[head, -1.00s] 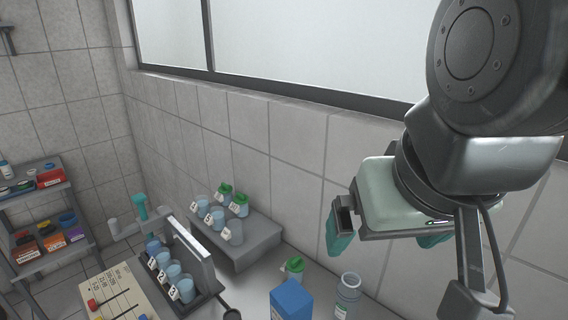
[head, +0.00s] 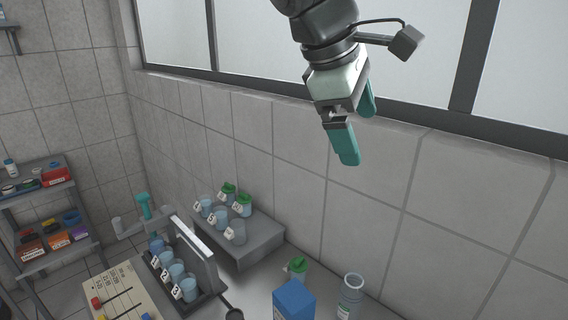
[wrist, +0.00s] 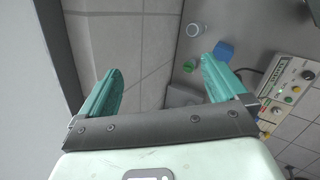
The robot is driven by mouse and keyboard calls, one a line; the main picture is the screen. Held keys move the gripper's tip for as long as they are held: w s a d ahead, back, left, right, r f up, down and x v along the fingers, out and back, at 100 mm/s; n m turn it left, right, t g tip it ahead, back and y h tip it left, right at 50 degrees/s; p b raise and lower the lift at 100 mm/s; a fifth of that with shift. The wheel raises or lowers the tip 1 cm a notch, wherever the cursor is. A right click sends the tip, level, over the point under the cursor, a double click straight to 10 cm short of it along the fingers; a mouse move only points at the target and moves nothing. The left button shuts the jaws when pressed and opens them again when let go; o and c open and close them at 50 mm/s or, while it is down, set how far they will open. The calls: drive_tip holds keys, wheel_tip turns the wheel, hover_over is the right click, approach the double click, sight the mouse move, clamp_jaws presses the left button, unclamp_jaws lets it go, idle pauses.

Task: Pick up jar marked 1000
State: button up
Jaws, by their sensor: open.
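I cannot read a 1000 mark on any jar. A clear open jar with a label too small to read (head: 350,297) stands on the bench at the front, right of a blue box (head: 293,300). A small green-capped jar (head: 297,268) stands behind the box. Several cups and green-capped jars (head: 237,232) with tags stand on a grey step. My gripper (head: 357,135) is open and empty, high above the bench by the wall, its teal fingers apart (wrist: 160,66).
A rack (head: 205,262) with tagged beakers of blue liquid (head: 189,288) stands left of the box, beside a beige panel with coloured knobs (head: 125,290). The grey step (head: 255,248) is against the tiled wall. A shelf (head: 45,215) with small boxes stands far left.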

drive_tip(key=w+a+f+n+t+h, duration=0.25)
drive_tip(key=w+a+n+h, duration=0.45)
drive_tip(key=w+a+n, duration=0.65)
drive_tip(key=m, duration=0.2)
approach(300, 270)
drive_tip(key=shift+t, duration=0.35)
drive_tip(key=w+f, duration=0.3)
drive_tip(key=shift+w+a+f, duration=0.2)
drive_tip(key=shift+f, duration=0.4)
drive_tip(key=shift+w+d+f, duration=0.1)
drive_tip(key=shift+d+f, duration=0.05)
drive_tip(key=shift+d, duration=0.15)
drive_tip(key=x, duration=1)
drive_tip(key=shift+d, duration=0.15)
drive_tip(key=c, duration=1)
